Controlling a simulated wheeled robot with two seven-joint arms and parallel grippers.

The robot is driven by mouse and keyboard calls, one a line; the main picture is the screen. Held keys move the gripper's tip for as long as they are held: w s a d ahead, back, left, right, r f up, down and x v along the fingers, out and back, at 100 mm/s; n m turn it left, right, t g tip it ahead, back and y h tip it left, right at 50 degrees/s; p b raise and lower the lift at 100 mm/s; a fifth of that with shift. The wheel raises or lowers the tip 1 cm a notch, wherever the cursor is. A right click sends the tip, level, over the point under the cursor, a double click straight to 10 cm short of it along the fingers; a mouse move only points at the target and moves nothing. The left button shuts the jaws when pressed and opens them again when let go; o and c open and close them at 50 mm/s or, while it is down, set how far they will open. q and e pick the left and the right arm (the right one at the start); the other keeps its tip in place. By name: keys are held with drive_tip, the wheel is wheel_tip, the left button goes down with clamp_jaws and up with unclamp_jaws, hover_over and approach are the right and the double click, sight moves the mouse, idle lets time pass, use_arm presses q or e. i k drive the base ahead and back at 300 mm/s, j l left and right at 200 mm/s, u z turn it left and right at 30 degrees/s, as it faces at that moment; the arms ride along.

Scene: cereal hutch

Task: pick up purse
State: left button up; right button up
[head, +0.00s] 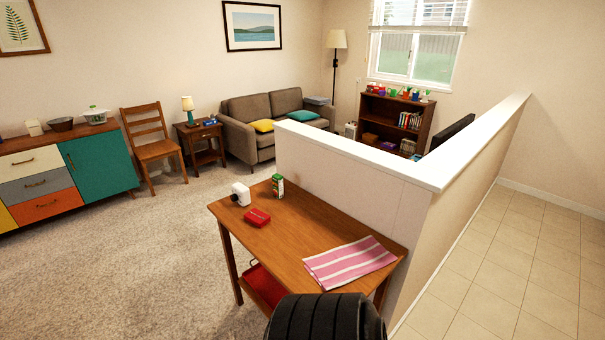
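A small flat red item (257,217), which may be the purse, lies on the brown wooden table (290,246) in the foreground, near its left edge. It is too small to tell for sure what it is. Nothing touches it. Neither of my grippers shows in the head view.
On the same table stand a white object (241,194) and a green carton or can (278,185) behind the red item; a pink striped cloth (349,261) lies at right. A white-topped half wall (350,166) borders the table's back. Carpet (130,260) at left is clear.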

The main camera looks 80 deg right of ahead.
sight(256, 217)
drive_tip(key=i+l+z, duration=0.15)
drive_tip(key=i+z, duration=0.2)
drive_tip(key=i+l+z, duration=0.1)
drive_tip(key=i+z, duration=0.65)
drive_tip(key=k, duration=0.1)
